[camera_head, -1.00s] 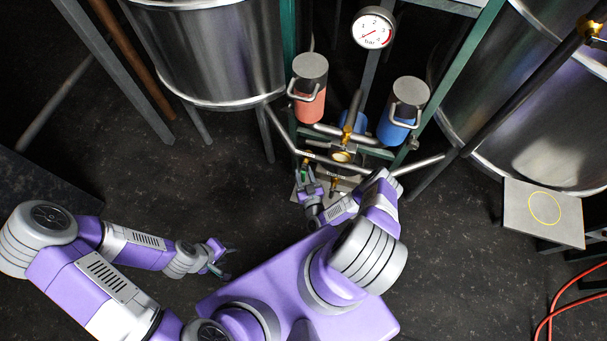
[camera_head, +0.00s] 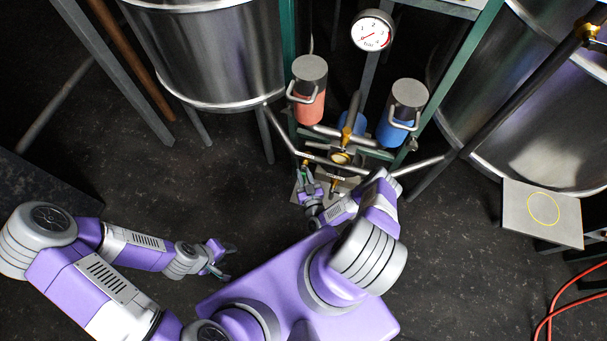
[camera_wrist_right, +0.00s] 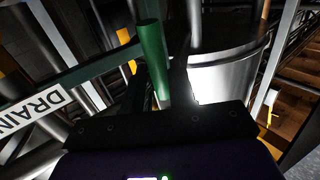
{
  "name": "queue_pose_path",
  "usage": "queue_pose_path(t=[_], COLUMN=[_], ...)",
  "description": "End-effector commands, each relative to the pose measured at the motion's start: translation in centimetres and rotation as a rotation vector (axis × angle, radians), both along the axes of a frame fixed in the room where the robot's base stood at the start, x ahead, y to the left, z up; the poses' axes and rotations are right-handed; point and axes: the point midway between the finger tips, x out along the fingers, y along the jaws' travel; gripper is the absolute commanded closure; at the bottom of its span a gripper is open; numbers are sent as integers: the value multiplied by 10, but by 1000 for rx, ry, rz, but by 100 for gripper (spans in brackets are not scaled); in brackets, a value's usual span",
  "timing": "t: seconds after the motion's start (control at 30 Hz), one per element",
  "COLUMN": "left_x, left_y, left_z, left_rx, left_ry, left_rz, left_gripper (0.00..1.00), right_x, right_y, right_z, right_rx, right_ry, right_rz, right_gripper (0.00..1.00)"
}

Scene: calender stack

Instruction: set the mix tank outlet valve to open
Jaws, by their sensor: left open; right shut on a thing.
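A green handle (camera_wrist_right: 152,55) stands up in the right wrist view, at the jaws of my right gripper (camera_head: 305,177). My right gripper is shut on it, low on the pipework between the two tanks. The handle is tiny and partly covered by the gripper in the head view. The mix tank is not identifiable by a label; a steel tank (camera_head: 207,55) stands at the upper left and another (camera_head: 540,90) at the right. My left gripper (camera_head: 222,260) is open and empty, over the floor at left, away from the pipework.
A sign reading DRAIN (camera_wrist_right: 32,108) is close to the left of the handle. Red (camera_head: 309,90) and blue (camera_head: 403,112) canisters stand above the pipes, below a pressure gauge (camera_head: 372,31). A plate with a yellow ring (camera_head: 512,208) is at right. Red hose (camera_head: 555,305) lies lower right.

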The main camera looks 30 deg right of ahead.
Motion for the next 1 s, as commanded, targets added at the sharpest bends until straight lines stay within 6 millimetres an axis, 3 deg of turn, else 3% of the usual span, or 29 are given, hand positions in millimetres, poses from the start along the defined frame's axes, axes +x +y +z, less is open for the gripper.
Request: queue_pose_path(t=[0.6, 1.0], left_x=[0, 0], left_y=[0, 0], left_z=[68, 88], left_rx=[0, 0], left_ry=[0, 0], left_rz=[0, 0], left_gripper=[57, 57], right_x=[-15, -21], right_y=[-9, -14], right_z=[10, 10], right_rx=[-264, -371], right_ry=[312, 439], right_rz=[12, 11], right_gripper=[100, 100])
